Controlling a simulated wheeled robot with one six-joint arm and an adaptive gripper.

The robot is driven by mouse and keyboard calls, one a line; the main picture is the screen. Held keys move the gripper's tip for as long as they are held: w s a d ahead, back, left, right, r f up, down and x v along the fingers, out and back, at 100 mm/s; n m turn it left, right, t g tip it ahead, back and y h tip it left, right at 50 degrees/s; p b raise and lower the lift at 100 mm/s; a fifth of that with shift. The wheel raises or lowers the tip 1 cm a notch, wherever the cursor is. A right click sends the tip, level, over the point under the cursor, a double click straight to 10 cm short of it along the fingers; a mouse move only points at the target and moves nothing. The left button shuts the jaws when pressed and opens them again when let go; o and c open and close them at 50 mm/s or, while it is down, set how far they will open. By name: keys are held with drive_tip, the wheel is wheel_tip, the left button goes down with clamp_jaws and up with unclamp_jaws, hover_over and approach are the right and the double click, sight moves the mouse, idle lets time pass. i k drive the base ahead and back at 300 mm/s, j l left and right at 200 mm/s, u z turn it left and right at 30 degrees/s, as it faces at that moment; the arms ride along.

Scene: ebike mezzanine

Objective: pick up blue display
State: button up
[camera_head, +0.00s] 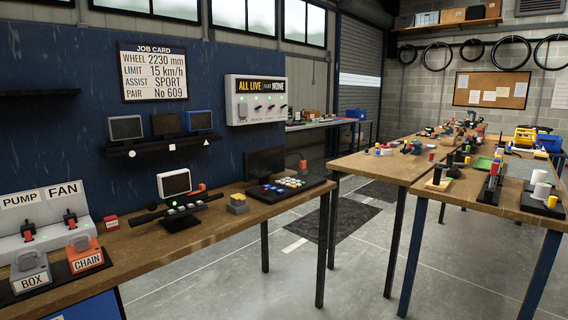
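The blue display (199,120) is a small screen with a blue frame. It is at the right end of a dark wall shelf (160,148), above the left workbench. A dark display (166,124) is to its left, and a grey display (126,128) is at the shelf's left end. My gripper is not in view.
The wooden workbench (150,235) below holds a white-framed screen (174,184) on a dark stand, a yellow-grey block (238,204) and a button board (288,186). A white switch panel (256,99) hangs right of the shelf. Grey floor (215,290) is open in front.

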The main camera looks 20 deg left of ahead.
sight(197, 122)
drive_tip(key=i+u, duration=0.3)
drive_tip(key=i, duration=0.2)
drive_tip(key=i+u, duration=0.25)
drive_tip(key=i, duration=0.25)
drive_tip(key=i+l+u, duration=0.3)
drive_tip(key=i, duration=0.15)
drive_tip(key=j, duration=0.1)
